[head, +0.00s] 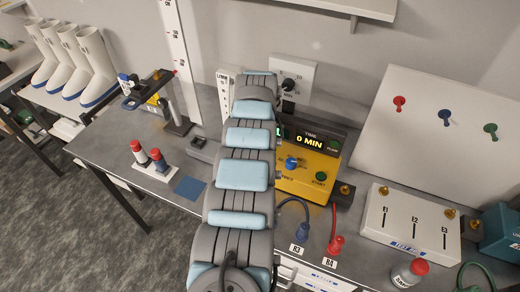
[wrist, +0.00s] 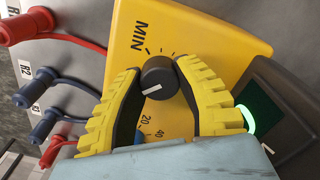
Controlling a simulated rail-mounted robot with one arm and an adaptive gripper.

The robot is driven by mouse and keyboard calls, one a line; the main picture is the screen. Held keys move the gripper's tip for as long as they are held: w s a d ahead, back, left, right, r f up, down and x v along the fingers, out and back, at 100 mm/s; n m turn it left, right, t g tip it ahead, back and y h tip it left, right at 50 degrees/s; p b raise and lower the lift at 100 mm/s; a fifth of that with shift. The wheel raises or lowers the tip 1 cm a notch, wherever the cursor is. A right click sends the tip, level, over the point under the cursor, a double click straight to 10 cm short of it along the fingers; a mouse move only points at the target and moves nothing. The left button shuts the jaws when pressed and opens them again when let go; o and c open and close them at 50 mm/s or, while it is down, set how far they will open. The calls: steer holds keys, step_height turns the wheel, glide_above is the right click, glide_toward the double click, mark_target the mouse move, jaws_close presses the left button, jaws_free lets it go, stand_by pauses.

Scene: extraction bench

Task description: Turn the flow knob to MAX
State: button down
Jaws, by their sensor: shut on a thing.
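The black knob (wrist: 158,80) sits on a yellow panel face (wrist: 190,25) in the wrist view, with a white pointer mark aimed to the lower left. The word MIN and several tick marks are printed by it; I see no MAX mark. My gripper (wrist: 157,68) has its yellow ribbed fingers on either side of the knob, shut on it. In the head view my arm hides the gripper and this knob; the yellow box (head: 312,182) with a "0 MIN" display shows to the right of the arm.
Red (head: 335,243) and blue (head: 303,232) cable plugs stand in front. A white slider box (head: 408,220) is at right. A lit green ring (wrist: 246,119) is beside the right finger.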

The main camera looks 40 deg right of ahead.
steer(key=c, duration=0.6)
jaws_free()
steer(key=shift+c, duration=0.2)
steer(key=shift+r, duration=0.15)
step_height(320, 180, up, 12)
